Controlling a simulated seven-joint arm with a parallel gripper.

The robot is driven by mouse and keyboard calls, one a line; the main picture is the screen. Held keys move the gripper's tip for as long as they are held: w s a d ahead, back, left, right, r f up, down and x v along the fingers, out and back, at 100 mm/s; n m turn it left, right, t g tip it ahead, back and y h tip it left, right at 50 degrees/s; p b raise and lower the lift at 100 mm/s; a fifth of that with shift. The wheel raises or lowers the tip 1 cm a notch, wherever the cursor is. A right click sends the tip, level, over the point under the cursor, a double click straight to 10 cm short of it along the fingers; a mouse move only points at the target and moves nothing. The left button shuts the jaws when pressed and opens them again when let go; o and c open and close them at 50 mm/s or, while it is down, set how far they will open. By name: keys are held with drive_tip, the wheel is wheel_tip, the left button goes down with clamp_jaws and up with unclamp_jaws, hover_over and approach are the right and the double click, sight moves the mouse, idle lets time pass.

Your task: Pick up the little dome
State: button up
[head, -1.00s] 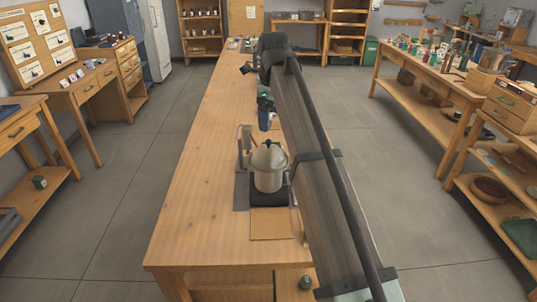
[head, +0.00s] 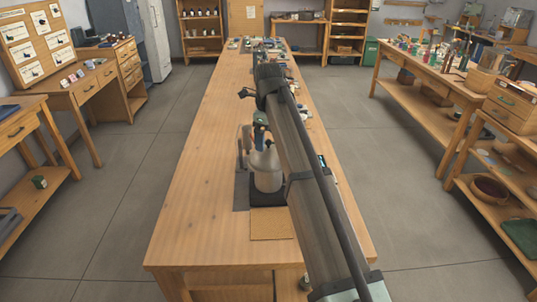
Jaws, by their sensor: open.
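A pale metal pot (head: 268,183) stands upright on a dark square base on the long wooden bench. Its rounded, dome-like lid (head: 262,159) sits on top; I cannot tell for sure that this is the little dome. My gripper (head: 261,143) points down from the bent arm, right over the lid's top. It is open, and nothing shows in it. The fingertips are small and overlap the lid's knob in view, so I cannot tell whether they touch it. My arm hides part of the bench to the right of the pot.
A grey upright stand (head: 243,150) is close at the pot's left. A cork mat (head: 271,224) lies in front of the dark base (head: 268,199). Several small items stand farther back on the bench (head: 192,205). The bench's left side is clear.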

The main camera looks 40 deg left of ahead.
sight(267, 142)
drive_tip(key=shift+w+a+f, duration=0.1)
drive_tip(key=shift+w+f, duration=0.05)
drive_tip(key=shift+f, duration=0.6)
drive_tip(key=shift+w+a+f, duration=0.1)
drive_tip(key=shift+w+f, duration=0.1)
drive_tip(key=shift+f, duration=0.55)
drive_tip(key=shift+w+a+f, duration=0.1)
drive_tip(key=shift+w+f, duration=0.05)
drive_tip(key=shift+f, duration=0.6)
drive_tip(key=shift+c, duration=0.5)
drive_tip(key=shift+s+d+f, duration=0.1)
drive_tip(key=shift+d, duration=0.05)
drive_tip(key=c, duration=1.4)
